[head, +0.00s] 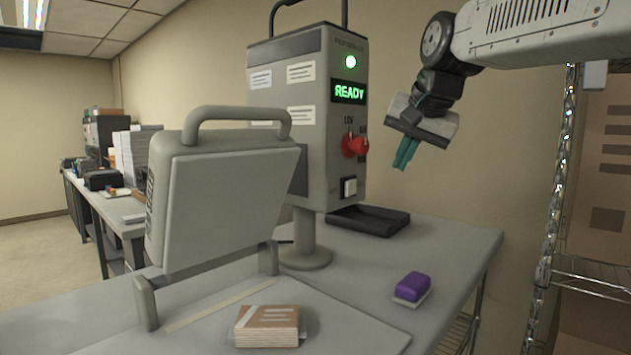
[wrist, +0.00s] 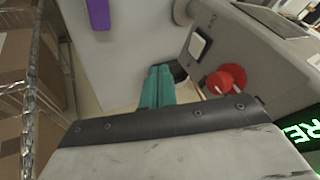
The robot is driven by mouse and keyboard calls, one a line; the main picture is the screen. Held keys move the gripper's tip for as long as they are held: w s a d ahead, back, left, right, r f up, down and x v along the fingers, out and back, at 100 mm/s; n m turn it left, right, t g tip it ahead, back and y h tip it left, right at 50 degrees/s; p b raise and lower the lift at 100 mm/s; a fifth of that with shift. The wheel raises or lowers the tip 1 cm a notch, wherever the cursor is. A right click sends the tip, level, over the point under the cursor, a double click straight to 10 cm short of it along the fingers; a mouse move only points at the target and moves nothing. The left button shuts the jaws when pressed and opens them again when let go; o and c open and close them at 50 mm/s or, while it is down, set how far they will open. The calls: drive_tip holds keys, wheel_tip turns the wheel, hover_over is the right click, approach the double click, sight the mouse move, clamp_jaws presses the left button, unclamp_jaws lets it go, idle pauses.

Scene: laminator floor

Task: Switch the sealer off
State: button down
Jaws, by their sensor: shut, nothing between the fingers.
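The sealer's control box (head: 312,180) stands on a round post on the table. Its green lamp (head: 349,62) is lit and its display (head: 348,91) reads READY in green. A red rotary knob (head: 354,145) sits on its front face, with LOW printed at its upper left. A white square switch (head: 349,187) is below the knob. My gripper (head: 403,153) is shut and empty, to the right of the knob and apart from it. In the wrist view, the teal fingers (wrist: 157,88) are together, with the red knob (wrist: 226,80) and white switch (wrist: 198,45) to their right.
A raised grey hinged lid (head: 215,200) with a handle stands left of the box. A wire shelf (head: 560,200) with cartons stands at the right.

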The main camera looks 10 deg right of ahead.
sight(351, 187)
drive_tip(key=shift+w+a+r+m, duration=0.25)
drive_tip(key=shift+a+r, duration=0.1)
drive_tip(key=shift+r, duration=0.1)
drive_tip(key=shift+w+a+r+m, duration=0.15)
drive_tip(key=shift+a+r+m, duration=0.1)
drive_tip(key=shift+a+r, duration=0.15)
drive_tip(key=shift+d, duration=0.1)
drive_tip(key=w+a+f, duration=0.3)
drive_tip(key=w+f, duration=0.5)
drive_tip(key=shift+w+a+t, duration=0.2)
drive_tip(key=shift+a+t, duration=0.1)
drive_tip(key=shift+a, duration=0.1)
